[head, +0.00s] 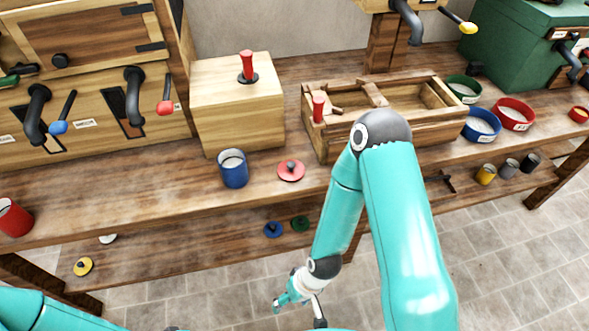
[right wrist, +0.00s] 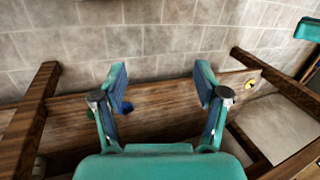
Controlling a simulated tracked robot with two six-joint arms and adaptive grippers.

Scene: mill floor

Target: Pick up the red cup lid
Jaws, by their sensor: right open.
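The red cup lid (head: 291,170) is a round disc with a dark knob. It lies flat on the upper bench in the head view, right of a blue cup (head: 232,168). My right gripper (head: 298,306) is low in front of the bench, well below the lid and apart from it. In the right wrist view my right gripper (right wrist: 161,85) shows its two fingers wide apart with nothing between them. The red lid is not in the right wrist view. My left gripper is not in view; only part of my left arm shows at the bottom left.
A blue lid (head: 273,229), a green lid (head: 300,223) and a yellow lid (head: 83,266) lie on the lower shelf. A wooden box (head: 238,110) and a divided tray (head: 405,141) stand behind the red lid. A red cup (head: 13,218) is at far left.

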